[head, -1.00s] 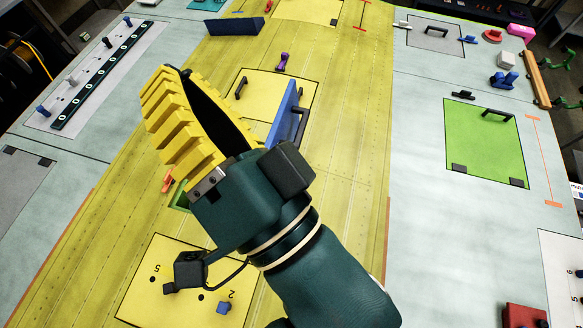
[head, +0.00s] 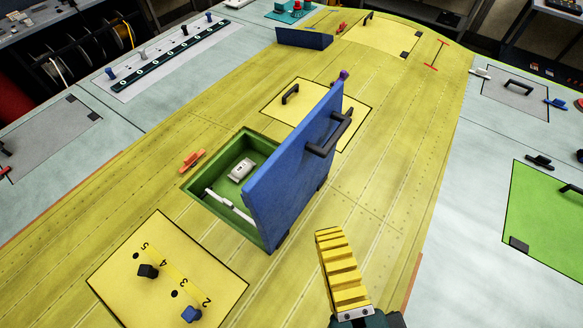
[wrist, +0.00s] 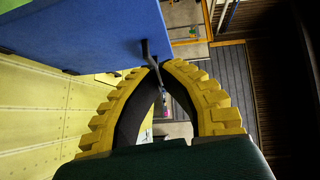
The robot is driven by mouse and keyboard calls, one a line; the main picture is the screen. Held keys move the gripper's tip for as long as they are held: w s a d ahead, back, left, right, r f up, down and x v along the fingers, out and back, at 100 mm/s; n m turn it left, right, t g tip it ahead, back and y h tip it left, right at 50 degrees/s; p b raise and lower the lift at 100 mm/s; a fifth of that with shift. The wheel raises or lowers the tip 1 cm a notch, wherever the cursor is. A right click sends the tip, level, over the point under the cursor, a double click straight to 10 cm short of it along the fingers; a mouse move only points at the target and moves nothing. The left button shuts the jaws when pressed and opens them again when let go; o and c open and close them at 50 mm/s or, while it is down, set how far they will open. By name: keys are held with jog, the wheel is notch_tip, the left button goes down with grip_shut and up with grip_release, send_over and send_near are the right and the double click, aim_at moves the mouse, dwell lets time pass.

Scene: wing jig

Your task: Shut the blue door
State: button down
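The blue door (head: 290,170) stands open, steeply tilted up along the right side of a green-walled compartment (head: 206,180) in the yellow wing panel. Its black handle (head: 328,135) is on the right face. My gripper (head: 329,232) is at the lower middle of the head view, right of the door and apart from it. In the wrist view my gripper's ribbed yellow fingers (wrist: 153,64) curve together at the tips, with nothing seen between them. There the blue door (wrist: 90,28) fills the upper left, and its handle (wrist: 150,55) shows just beyond the fingertips.
Inside the compartment are a small white box (head: 241,170) and a white rod (head: 228,206). An orange clip (head: 193,160) lies left of the opening. A numbered yellow panel (head: 170,272) with knobs is in front. The wing surface right of the door is clear.

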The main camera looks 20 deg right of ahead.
jog(key=p, duration=0.3)
send_near(285, 154)
jog(key=w+d, duration=0.3)
jog(key=w, duration=0.1)
jog(key=w+a, duration=0.1)
jog(key=w, duration=0.1)
jog(key=shift+a+f+p, duration=0.25)
jog(key=shift+p, duration=0.1)
jog(key=shift+w+a+f, duration=0.1)
jog(key=shift+w+a, duration=0.05)
